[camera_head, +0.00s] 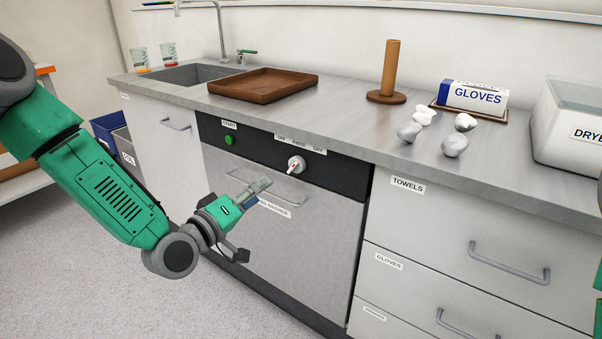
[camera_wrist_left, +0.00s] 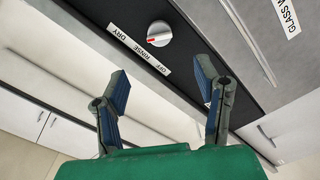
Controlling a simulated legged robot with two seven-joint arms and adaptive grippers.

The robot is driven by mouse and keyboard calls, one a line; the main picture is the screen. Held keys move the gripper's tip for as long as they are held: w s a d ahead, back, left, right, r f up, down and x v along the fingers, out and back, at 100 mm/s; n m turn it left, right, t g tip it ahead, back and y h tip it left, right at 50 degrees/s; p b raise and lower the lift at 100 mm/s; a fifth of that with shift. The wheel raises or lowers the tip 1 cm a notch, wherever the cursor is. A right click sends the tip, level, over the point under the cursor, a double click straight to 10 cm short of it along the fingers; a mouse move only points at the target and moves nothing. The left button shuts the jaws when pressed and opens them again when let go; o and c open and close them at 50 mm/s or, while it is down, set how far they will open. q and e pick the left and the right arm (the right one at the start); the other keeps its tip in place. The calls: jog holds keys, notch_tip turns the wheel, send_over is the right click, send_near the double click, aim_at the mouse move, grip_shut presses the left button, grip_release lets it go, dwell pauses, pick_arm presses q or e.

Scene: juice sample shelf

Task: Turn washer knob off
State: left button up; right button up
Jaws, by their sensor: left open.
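The washer knob (camera_head: 296,164) is a round white dial with a red mark, on the dark panel of the washer (camera_head: 290,225). In the left wrist view the knob (camera_wrist_left: 159,33) shows beyond the fingertips, and its red mark is on the side towards the OFF, RINSE, DRY label (camera_wrist_left: 140,49). I cannot tell exactly which word it points at. My left gripper (camera_head: 260,186) is below and left of the knob in the head view, in front of the washer door. In the wrist view its fingers (camera_wrist_left: 162,82) are apart and empty, not touching the knob. My right gripper is not in view.
A green start button (camera_head: 229,140) is left on the panel. The washer door handle (camera_head: 268,190) lies by my left gripper. Above are a brown tray (camera_head: 262,84), a wooden post (camera_head: 390,68), a gloves box (camera_head: 474,95) and white crumpled pieces (camera_head: 410,131). Drawers stand at right.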

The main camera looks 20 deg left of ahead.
aim_at(291, 170)
pick_arm(q)
jog(key=b+x, duration=0.2)
jog(key=x, duration=0.9)
jog(key=shift+d+f, duration=0.1)
jog(key=shift+f, duration=0.1)
jog(key=shift+w+d+b, duration=0.1)
jog(key=shift+w+b, duration=0.2)
jog(key=shift+w, duration=0.25)
jog(key=c, duration=1.2)
